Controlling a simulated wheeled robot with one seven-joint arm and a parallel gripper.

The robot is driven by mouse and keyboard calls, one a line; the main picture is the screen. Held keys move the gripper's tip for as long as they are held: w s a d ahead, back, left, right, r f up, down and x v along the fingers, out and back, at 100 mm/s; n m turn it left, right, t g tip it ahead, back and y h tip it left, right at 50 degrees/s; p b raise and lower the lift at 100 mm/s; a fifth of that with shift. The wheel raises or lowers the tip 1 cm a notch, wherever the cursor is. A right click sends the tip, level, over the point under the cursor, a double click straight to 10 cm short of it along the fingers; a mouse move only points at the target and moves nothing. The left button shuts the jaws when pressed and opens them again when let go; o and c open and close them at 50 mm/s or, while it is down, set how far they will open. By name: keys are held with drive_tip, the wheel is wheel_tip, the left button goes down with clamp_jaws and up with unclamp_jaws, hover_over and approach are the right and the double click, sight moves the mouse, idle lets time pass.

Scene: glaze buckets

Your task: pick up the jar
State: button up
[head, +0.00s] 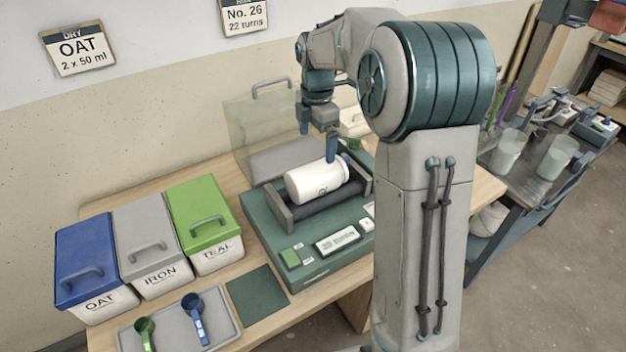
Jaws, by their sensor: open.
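My gripper (318,146) is open, pointing down just above and behind the jar. One finger shows near the jar's blue end and the other to the left, higher up in the picture. I cannot tell whether a finger touches the jar. My arm hides the machine's right side.
Three lidded bins, blue (87,262), grey (147,239) and green (205,219), stand left on the wooden table (253,324). A tray (222,318) holds two scoops. A clear hinged cover (252,126) stands raised behind the jar. A dark green mat (257,295) is bare.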

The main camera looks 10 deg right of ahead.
sight(316, 168)
wheel_tip(316, 168, down, 9)
drive_tip(key=shift+w+r+p, duration=0.15)
drive_tip(key=shift+r+p, duration=0.05)
drive_tip(key=shift+p, duration=0.1)
drive_tip(key=shift+w+f+p, duration=0.15)
drive_tip(key=shift+f+p, duration=0.2)
drive_tip(key=shift+f, duration=1)
drive_tip(key=shift+w+f+p, duration=0.1)
drive_tip(key=shift+f+p, duration=0.2)
drive_tip(key=shift+f, duration=1)
drive_tip(key=c, duration=1.2)
drive_tip(key=shift+w+r, duration=0.1)
